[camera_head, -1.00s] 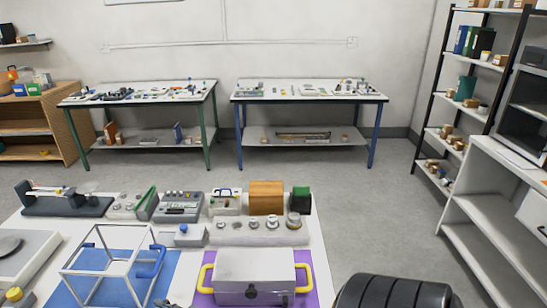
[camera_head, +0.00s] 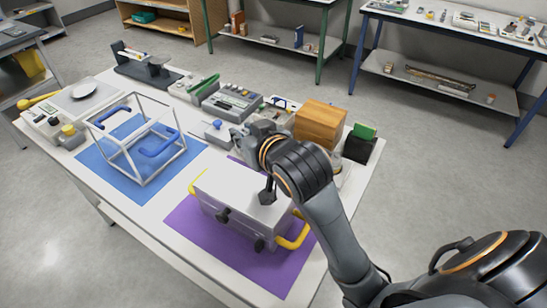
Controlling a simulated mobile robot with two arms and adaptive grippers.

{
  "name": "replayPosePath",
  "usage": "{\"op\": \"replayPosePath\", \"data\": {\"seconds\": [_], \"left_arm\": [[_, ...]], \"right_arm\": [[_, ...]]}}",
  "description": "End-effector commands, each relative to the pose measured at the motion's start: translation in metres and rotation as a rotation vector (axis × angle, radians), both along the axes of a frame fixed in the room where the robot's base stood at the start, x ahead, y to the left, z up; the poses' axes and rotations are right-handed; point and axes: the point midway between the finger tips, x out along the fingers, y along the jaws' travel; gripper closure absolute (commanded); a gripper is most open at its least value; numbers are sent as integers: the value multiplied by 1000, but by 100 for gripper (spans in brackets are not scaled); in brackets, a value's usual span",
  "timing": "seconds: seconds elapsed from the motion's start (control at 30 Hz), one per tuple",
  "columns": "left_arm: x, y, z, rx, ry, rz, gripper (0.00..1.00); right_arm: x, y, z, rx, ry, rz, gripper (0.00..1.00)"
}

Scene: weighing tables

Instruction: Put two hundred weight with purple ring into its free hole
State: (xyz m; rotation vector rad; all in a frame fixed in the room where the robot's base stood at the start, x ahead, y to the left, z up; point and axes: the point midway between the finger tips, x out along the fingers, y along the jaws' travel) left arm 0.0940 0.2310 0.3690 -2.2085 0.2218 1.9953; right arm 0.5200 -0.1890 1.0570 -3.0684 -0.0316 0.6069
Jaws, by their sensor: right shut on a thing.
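My right arm reaches in from the lower right, over the near table. Its gripper (camera_head: 243,136) is at the far side of the grey-white case, where the block with the row of weights stands. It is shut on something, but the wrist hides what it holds. The weight block is mostly hidden behind my arm. I cannot make out the weight with the purple ring or the free hole. My left gripper is not in view.
The grey-white case (camera_head: 240,199) with yellow handles stands on a purple mat (camera_head: 185,223). A white cube frame (camera_head: 145,180) stands on a blue mat (camera_head: 98,172). A wooden block (camera_head: 320,122) and a black-green box (camera_head: 360,143) stand at the table's right edge.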

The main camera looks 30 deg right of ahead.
Motion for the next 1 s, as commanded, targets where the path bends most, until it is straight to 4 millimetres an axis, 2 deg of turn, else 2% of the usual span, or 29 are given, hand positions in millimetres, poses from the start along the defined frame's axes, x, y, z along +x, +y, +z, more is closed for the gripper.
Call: {"op": "replayPosePath", "data": {"seconds": [0.03, 0.17, 0.3, 0.4, 0.5, 0.63, 0.73, 1.0], "left_arm": [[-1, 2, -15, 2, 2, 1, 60], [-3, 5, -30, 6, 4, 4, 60], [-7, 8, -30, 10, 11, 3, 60], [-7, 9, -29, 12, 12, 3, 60], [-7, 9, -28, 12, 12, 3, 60], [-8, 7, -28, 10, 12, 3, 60], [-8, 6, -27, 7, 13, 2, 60], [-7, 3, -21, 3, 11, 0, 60]], "right_arm": [[7, 0, -1, -6, -10, 1, 100], [39, 1, 1, -24, -2, 10, 100], [84, 5, -8, -30, 6, 33, 100], [111, 6, -19, -27, 6, 46, 100], [130, 6, -28, -22, 5, 55, 100], [142, 3, -36, -18, 2, 61, 100], [143, -11, -44, -19, 4, 60, 100], [139, -76, -73, -21, 7, 58, 100]]}}
